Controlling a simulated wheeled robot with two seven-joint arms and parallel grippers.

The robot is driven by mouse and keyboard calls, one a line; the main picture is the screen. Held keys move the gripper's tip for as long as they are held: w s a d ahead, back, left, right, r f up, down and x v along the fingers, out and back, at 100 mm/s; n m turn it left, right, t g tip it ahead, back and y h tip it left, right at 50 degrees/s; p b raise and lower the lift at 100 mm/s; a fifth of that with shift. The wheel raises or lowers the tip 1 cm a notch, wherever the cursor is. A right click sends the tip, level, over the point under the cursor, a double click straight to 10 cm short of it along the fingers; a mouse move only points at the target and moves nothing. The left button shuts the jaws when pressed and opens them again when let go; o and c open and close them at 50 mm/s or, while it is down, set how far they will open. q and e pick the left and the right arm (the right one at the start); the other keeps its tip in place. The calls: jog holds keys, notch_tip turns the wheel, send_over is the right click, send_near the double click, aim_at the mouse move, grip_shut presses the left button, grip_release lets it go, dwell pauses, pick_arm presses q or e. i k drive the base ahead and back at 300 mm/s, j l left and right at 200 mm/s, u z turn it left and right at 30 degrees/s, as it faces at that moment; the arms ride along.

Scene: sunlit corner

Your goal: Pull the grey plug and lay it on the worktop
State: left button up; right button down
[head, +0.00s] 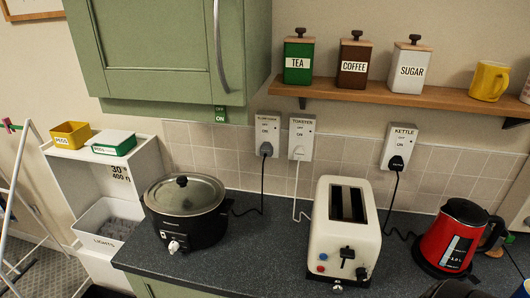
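The dark grey plug (266,149) sits in the left wall socket (267,127), and its dark cord runs down toward the slow cooker (187,212). A white plug (298,153) is in the toaster socket (301,126). A black plug (396,163) is in the kettle socket (402,135). The worktop (262,252) is dark speckled grey. I cannot make out either of my grippers. A dark shape is cut off at the bottom right edge, and I cannot tell what it is.
A cream toaster (329,262) and a red kettle (453,240) stand on the worktop. A wooden shelf (384,93) with canisters and a yellow mug (489,81) hangs above. A green cabinet (155,50) overhangs at left. The worktop between slow cooker and toaster is mostly clear.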

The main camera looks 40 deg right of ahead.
aim_at(267, 149)
jog(key=i+j, duration=1.2)
jog(key=z, duration=1.5)
